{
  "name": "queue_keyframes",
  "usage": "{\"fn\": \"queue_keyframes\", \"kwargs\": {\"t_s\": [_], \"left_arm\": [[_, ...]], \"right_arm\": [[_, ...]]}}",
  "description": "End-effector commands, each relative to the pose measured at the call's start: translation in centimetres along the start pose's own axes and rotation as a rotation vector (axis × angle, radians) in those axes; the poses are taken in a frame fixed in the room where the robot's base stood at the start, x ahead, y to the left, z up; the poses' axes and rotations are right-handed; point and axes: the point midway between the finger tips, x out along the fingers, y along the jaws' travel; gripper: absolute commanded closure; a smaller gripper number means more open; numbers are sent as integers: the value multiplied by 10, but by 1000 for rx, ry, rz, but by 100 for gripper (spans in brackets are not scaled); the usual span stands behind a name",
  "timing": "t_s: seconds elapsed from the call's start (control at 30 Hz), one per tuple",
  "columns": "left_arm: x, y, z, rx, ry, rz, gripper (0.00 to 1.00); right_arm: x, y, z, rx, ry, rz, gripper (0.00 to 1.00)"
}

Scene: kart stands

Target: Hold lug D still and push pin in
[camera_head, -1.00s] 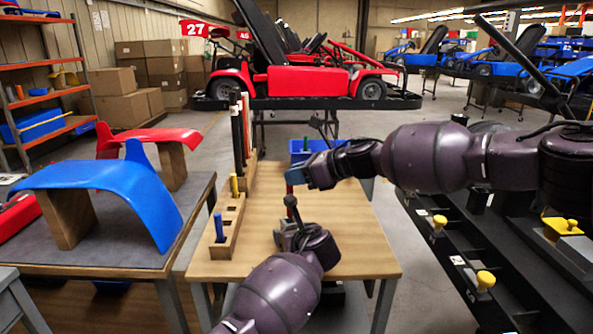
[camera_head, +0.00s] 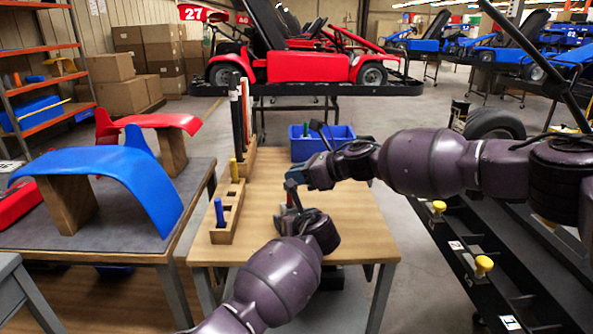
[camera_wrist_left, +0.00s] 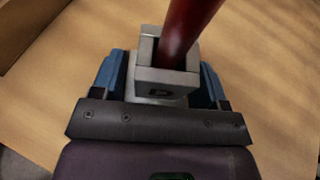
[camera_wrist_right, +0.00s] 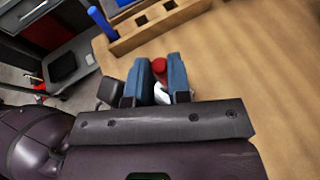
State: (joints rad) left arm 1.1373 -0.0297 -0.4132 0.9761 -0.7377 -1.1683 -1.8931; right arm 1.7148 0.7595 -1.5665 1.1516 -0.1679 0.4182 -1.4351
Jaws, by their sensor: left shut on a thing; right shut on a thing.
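Lug D (camera_wrist_left: 160,88) is a grey block marked "D", held between the blue fingers of my left gripper (camera_wrist_left: 160,80). The left wrist view shows the dark red pin (camera_wrist_left: 186,25) rising from the lug's opening, leaning slightly right; how deep it sits is not visible. In the head view my left gripper (camera_head: 291,217) is low over the wooden table and mostly hidden by its arm. My right gripper (camera_head: 294,182) is directly above it. In the right wrist view its blue fingers (camera_wrist_right: 167,72) are shut on the red pin (camera_wrist_right: 159,67), beside a pale part.
A blue bin (camera_head: 325,143) is at the back. A black stand with yellow knobs (camera_head: 484,264) is right. The table's front right is clear.

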Motion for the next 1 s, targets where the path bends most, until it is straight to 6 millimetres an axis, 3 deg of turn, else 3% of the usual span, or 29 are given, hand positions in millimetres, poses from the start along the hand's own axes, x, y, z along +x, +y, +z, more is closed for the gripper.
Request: {"fn": "queue_keyframes", "kwargs": {"t_s": [0.4, 0.9, 0.93, 1.0], "left_arm": [[0, 0, 0, 0, 0, 1, 66], [0, 0, 0, 0, 0, 1, 66], [0, 0, 0, 0, 0, 1, 66], [0, 0, 0, 0, 0, 1, 66]], "right_arm": [[6, 0, -13, 0, -1, 0, 100], [7, 0, -16, -1, -1, 0, 100], [7, 0, -16, -1, -1, 0, 79], [7, 0, -16, -1, -1, 0, 68]]}}
